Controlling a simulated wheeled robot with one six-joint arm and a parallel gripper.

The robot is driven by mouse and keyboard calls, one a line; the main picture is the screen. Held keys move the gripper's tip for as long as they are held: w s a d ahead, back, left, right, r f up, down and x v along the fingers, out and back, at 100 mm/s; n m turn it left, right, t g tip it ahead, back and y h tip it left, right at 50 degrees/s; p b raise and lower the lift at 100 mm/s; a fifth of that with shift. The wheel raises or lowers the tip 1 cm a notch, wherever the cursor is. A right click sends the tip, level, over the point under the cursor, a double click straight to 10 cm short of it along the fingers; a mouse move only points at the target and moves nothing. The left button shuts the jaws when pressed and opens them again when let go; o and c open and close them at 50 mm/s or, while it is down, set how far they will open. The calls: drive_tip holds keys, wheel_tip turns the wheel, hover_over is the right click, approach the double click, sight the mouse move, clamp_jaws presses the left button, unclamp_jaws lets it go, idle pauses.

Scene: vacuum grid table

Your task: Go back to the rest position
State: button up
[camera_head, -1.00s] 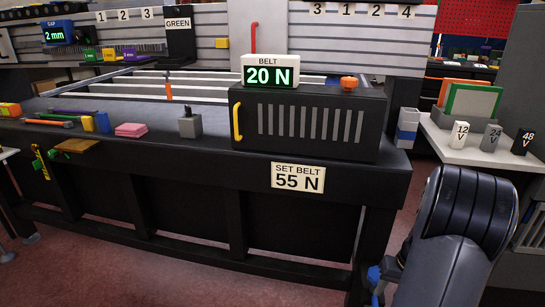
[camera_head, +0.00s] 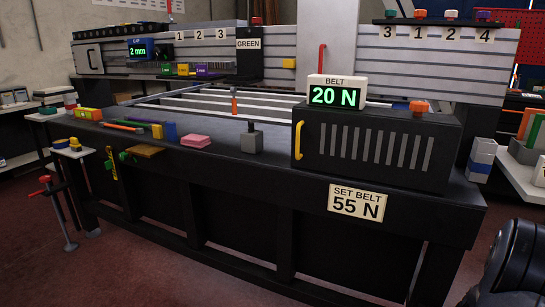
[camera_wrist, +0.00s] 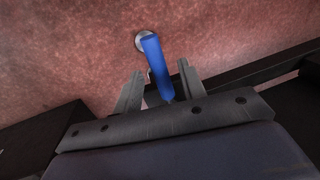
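My gripper (camera_wrist: 161,72) shows only in the wrist view, pointing down over the reddish floor. Its two grey fingers stand apart. A blue rod-like thing (camera_wrist: 154,58) lies between them in the picture, with visible gaps on both sides, so it does not look gripped. What it belongs to I cannot tell. In the head view, only a dark part of my arm shows at the lower right corner; the gripper is out of that view.
The black workbench (camera_head: 300,212) fills the middle, with a belt display (camera_head: 336,92) reading 20 N and a sign (camera_head: 357,202) reading SET BELT 55 N. A red-handled stand (camera_head: 58,208) is at the left. Open floor (camera_head: 170,270) lies in front.

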wheel_tip(320, 180, up, 11)
drive_tip(key=s+d+p, duration=0.1)
drive_tip(key=d+p, duration=0.1)
drive_tip(key=p, duration=0.2)
drive_tip(key=f+b, duration=0.1)
drive_tip(key=f, duration=0.3)
drive_tip(key=a+f+b, duration=0.1)
drive_tip(key=f+b, duration=0.1)
drive_tip(key=f, duration=0.2)
drive_tip(key=w+a+f+b, duration=0.1)
drive_tip(key=f, duration=0.3)
drive_tip(key=shift+b, duration=0.4)
drive_tip(key=shift+w+a+r, duration=0.1)
drive_tip(key=shift+a+r, duration=0.05)
drive_tip(key=shift+r, duration=0.15)
drive_tip(key=shift+w+a+m, duration=0.1)
drive_tip(key=shift+a+m, duration=0.1)
drive_tip(key=shift+m, duration=0.5)
drive_tip(key=shift+a+r, duration=0.1)
drive_tip(key=shift+r, duration=0.05)
